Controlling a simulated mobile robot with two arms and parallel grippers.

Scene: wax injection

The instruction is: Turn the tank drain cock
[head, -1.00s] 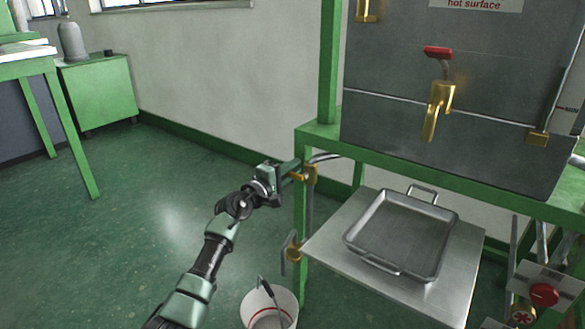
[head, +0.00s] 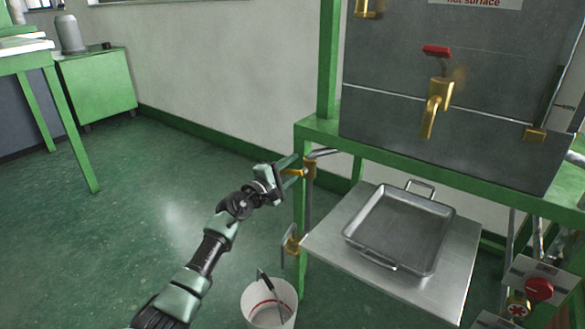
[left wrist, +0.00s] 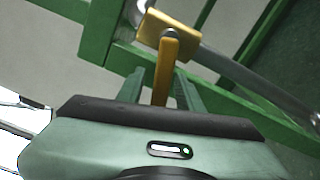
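A brass valve (head: 309,168) sits on the pipe at the left corner of the green stand. Its flat brass lever shows in the left wrist view (left wrist: 169,62), hanging from a brass block (left wrist: 168,25). My left gripper (head: 287,170) is at this lever. In the left wrist view its two fingers (left wrist: 163,88) stand either side of the lever, with a gap showing on the left side. The tank (head: 400,60) has a brass tap (head: 437,103) with a red handle (head: 436,50) on its front. My right gripper is not in view.
A metal tray (head: 400,232) lies on a steel shelf (head: 335,238) below the tank. A lower brass valve (head: 291,245) is on the stand's leg. A white bucket (head: 262,312) stands on the floor below. Floor to the left is clear.

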